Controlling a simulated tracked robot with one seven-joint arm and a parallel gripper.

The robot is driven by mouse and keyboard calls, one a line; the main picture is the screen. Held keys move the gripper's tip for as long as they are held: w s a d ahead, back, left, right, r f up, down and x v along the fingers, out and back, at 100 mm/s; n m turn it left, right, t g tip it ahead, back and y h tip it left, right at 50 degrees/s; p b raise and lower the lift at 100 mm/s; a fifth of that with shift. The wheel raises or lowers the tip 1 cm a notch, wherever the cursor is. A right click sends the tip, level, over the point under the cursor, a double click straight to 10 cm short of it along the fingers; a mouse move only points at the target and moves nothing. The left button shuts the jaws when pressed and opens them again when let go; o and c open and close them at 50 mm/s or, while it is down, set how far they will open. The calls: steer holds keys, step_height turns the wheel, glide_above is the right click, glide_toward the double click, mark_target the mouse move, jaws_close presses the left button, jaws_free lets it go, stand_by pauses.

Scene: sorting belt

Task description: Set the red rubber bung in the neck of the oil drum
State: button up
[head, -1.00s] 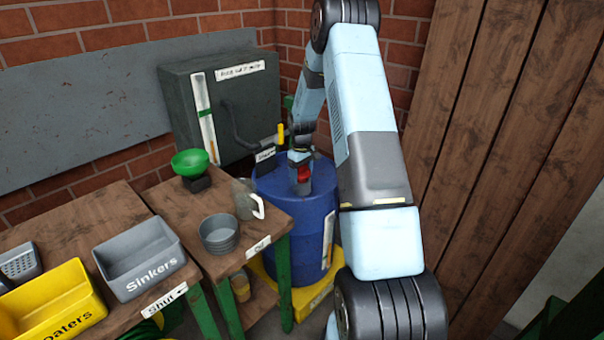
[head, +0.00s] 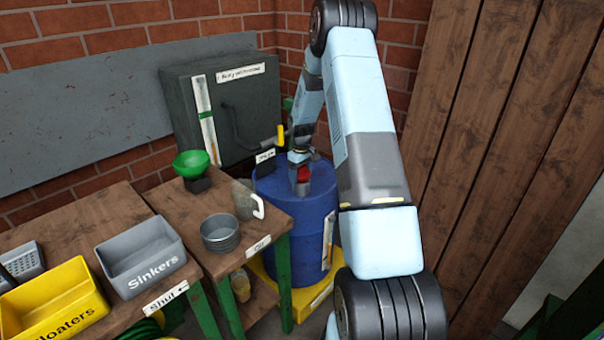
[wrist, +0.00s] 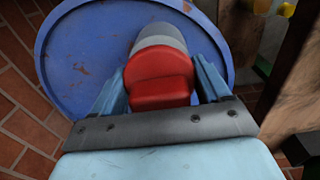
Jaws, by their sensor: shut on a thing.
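The blue oil drum (head: 315,222) stands at the centre of the head view, and its round top (wrist: 85,60) fills much of the wrist view. My gripper (head: 301,178) is low over the drum's top. It is shut on the red rubber bung (wrist: 160,80), which also shows as a small red patch in the head view (head: 304,174). In the wrist view a grey cylinder, seemingly the drum's neck (wrist: 160,38), shows just beyond the bung. The bung hides part of it, and I cannot tell whether the two touch or whether the bung is in it.
A bench left of the drum holds a clear jug (head: 244,200), a grey round tin (head: 220,234) and a green funnel (head: 193,164). A dark cabinet (head: 222,110) with a crank lever stands behind. Grey (head: 140,258) and yellow (head: 55,308) bins are further left. Wooden boards (head: 500,150) close the right.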

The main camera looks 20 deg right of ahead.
steer(key=shift+s+d+f, duration=0.1)
steer(key=shift+s+f, duration=0.2)
steer(key=shift+f, duration=0.2)
steer(key=shift+s+f, duration=0.3)
steer(key=shift+f, duration=0.2)
steer(key=o, duration=0.9)
steer(key=shift+w, duration=0.1)
steer(key=shift+c, duration=0.2)
steer(key=shift+w+a, duration=0.1)
steer(key=shift+a, duration=0.2)
steer(key=shift+w+r, duration=0.2)
steer(key=shift+r, duration=0.25)
step_height(320, 180, up, 15)
steer(key=shift+d+f, duration=0.15)
steer(key=shift+d, duration=0.2)
steer(key=shift+w, duration=0.1)
